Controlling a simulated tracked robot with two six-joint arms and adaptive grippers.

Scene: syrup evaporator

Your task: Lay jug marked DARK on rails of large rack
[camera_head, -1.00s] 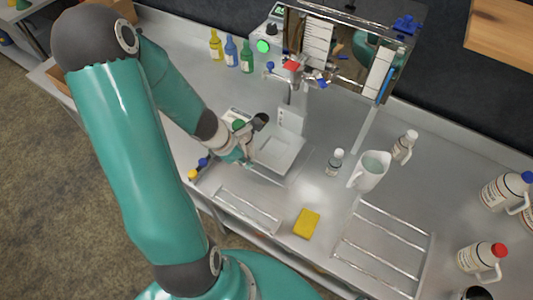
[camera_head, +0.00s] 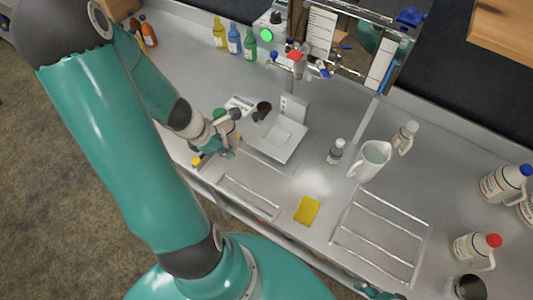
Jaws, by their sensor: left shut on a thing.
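My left gripper (camera_head: 228,143) is at the counter's front edge, left of the scale. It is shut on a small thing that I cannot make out. Teal parts at the bottom edge look like my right gripper (camera_head: 377,291), mostly cut off. The large rack (camera_head: 378,246) lies at the right front, its rails bare.
A white pitcher (camera_head: 375,160) and a small bottle (camera_head: 336,151) stand behind the large rack. A yellow sponge (camera_head: 307,210) lies between it and the small rack (camera_head: 250,197). The scale (camera_head: 277,138) is near my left gripper. A dark-topped container (camera_head: 470,287) stands at bottom right.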

